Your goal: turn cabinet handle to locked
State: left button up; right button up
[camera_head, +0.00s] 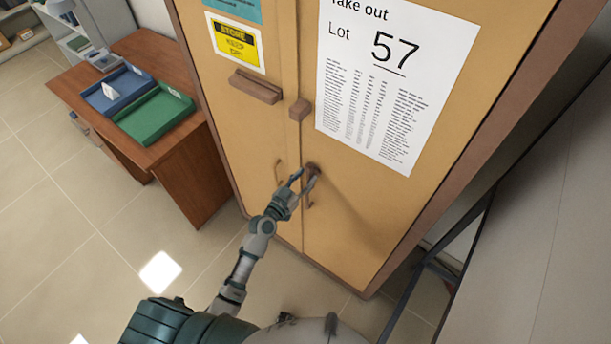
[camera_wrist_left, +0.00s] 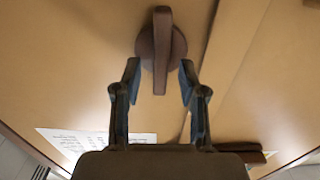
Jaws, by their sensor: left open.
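The tan cabinet (camera_head: 255,135) has a dark round knob with a turning handle (camera_head: 313,169) on its right door. In the left wrist view the handle (camera_wrist_left: 162,48) is a brown bar across a round base, lined up with the picture's vertical. My left gripper (camera_head: 304,181) is at the knob with its fingers spread. In the left wrist view its open fingertips (camera_wrist_left: 160,72) are on either side of the bar's lower end, with a visible gap on both sides. My right gripper is not in view.
Thin pull handles (camera_head: 279,172) sit near the door seam. A "Lot 57" paper (camera_head: 392,75) and a yellow sign (camera_head: 235,43) are on the doors. A wooden desk (camera_head: 182,155) with blue (camera_head: 118,90) and green (camera_head: 155,113) trays stands left. The floor between is clear.

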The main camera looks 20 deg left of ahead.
pick_arm(q)
jog(key=shift+w+d, duration=0.15)
jog(key=shift+w, duration=0.2)
grip_shut()
